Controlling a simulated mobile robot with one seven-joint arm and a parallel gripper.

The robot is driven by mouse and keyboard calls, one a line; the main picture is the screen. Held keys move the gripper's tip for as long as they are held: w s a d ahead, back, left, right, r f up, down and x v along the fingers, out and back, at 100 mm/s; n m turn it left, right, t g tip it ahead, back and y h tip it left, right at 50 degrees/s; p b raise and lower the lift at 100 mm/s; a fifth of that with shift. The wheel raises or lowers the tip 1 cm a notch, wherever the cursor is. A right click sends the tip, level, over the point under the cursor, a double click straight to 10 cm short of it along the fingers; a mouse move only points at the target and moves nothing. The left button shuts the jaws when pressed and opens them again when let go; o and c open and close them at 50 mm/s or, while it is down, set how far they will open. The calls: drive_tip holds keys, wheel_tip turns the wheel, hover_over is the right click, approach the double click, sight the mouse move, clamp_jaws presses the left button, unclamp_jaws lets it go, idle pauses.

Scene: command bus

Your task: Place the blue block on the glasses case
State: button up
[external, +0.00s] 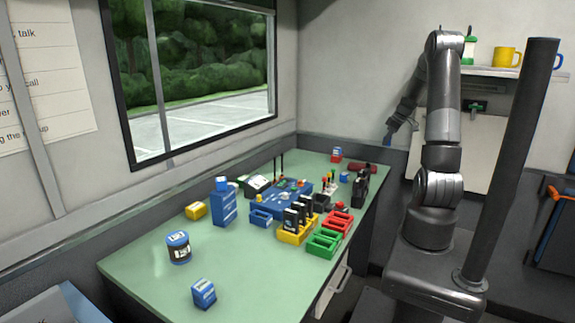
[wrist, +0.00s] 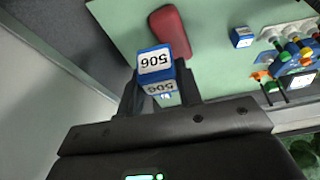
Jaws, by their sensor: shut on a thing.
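Another small blue block (wrist: 242,37) lies near the case. A small blue-and-red item (external: 337,154) stands at the far table end. Racks, radios and bins crowd the table's middle. A wall shelf (external: 500,72) holds mugs. The near-left table (external: 135,270) is mostly clear.

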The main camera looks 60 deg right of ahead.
drive_tip(key=shift+s+a, duration=0.25)
drive_tip(key=shift+s, duration=0.25)
drive_tip(key=shift+w+a+f, duration=0.1)
drive_tip(key=shift+w+f, duration=0.1)
drive_tip(key=shift+f, duration=0.05)
hover_over(360, 164)
drive_tip(key=s, duration=0.1)
wheel_tip(360, 164, down, 7)
drive_tip(key=shift+s+a+r, duration=0.15)
drive_tip(key=shift+r, duration=0.05)
drive_tip(key=shift+f, duration=1.95)
drive_tip(key=shift+f, duration=0.15)
drive_tip(key=o, duration=1)
drive_tip(key=shift+c, duration=0.2)
